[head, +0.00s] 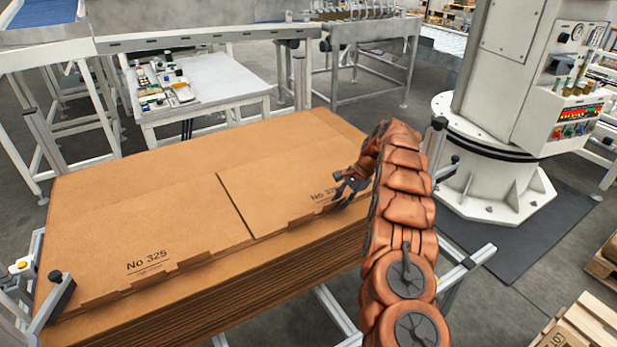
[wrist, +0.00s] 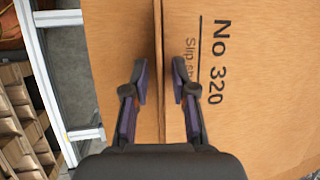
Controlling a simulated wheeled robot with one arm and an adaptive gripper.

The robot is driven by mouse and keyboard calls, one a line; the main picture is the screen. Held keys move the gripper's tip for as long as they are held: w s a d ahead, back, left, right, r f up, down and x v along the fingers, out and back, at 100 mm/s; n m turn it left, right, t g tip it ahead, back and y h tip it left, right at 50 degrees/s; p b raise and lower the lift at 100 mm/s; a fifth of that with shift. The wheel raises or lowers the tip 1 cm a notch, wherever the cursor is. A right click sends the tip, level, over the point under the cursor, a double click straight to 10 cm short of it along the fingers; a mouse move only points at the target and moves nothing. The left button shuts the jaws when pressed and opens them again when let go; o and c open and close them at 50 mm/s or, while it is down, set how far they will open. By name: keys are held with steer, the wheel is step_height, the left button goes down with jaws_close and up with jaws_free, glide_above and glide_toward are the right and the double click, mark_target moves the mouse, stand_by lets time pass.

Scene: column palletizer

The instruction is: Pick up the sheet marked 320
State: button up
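The sheet marked 320 (wrist: 260,90) is flat brown cardboard on top of a stack. Its printed "No 320" reads sideways in the wrist view, right of my gripper (wrist: 160,85). In the head view the sheet (head: 285,175) is the right one on top, its label partly hidden by my gripper (head: 345,187). My gripper is open at the sheet's near edge. In the wrist view the two fingers stand apart on either side of the edge line, with nothing clearly held. Whether they touch the cardboard I cannot tell.
A sheet marked No 325 (head: 130,225) lies to the left on the same stack. Metal guide posts (head: 440,125) stand at the stack's corners. A white column machine (head: 515,90) is at the right, a small table (head: 215,75) behind. Wooden pallets (head: 590,325) lie at lower right.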

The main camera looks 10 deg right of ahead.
jaws_close()
stand_by(0.3)
